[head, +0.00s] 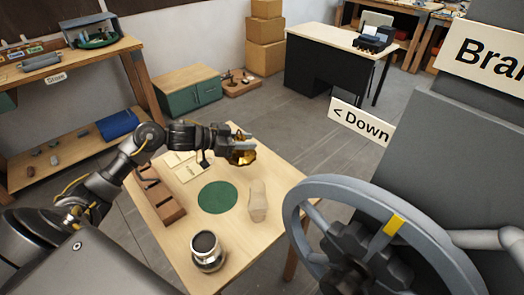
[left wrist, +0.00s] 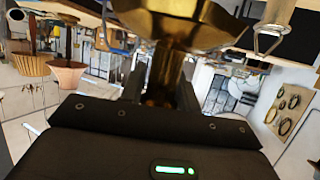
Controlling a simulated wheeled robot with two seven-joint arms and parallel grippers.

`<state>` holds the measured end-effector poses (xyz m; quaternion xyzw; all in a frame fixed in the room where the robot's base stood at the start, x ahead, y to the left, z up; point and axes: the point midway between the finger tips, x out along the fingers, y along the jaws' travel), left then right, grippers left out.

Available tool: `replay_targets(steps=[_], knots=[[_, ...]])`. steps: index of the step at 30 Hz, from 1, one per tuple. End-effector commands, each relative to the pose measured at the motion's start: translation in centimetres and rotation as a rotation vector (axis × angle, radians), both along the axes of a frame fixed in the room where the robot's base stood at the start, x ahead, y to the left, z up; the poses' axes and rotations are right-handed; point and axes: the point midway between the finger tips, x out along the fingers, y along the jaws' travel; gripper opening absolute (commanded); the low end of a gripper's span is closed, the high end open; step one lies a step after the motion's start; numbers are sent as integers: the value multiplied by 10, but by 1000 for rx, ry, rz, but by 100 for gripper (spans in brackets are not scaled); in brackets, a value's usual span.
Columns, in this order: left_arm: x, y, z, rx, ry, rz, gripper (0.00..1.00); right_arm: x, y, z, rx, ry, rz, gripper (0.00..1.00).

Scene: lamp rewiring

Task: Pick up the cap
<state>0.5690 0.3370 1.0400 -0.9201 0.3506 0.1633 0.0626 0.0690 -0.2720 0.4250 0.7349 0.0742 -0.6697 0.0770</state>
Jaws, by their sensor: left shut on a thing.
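A shiny brass-coloured piece, seemingly the cap (head: 243,157), is held above the back edge of the wooden table. It also fills the top middle of the left wrist view (left wrist: 180,22), with a wide flared body and a narrower neck. My left gripper (head: 232,146) is shut on it, one dark finger on each side of the neck in the left wrist view. The fingers hide part of the neck. My right gripper is not in view.
The table (head: 185,240) holds a green round mat (head: 218,197), a pale beige object (head: 258,203), a silver pot (head: 207,252), a brown wooden rack (head: 160,197) and paper cards (head: 190,168). A large grey wheel (head: 300,200) stands at the right. Shelves stand at the left.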

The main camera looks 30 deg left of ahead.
Motion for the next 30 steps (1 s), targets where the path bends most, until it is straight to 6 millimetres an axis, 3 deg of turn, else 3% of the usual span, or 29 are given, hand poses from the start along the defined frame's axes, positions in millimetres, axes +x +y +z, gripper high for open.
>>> replay_targets(steps=[3, 10, 30], knots=[[-21, 16, 7, 4, 0, 0, 7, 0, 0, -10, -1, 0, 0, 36], [-45, 33, 23, 0, 0, 0, 7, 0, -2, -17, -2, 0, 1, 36], [-51, 38, 28, -2, -2, 0, 7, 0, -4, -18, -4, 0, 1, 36]])
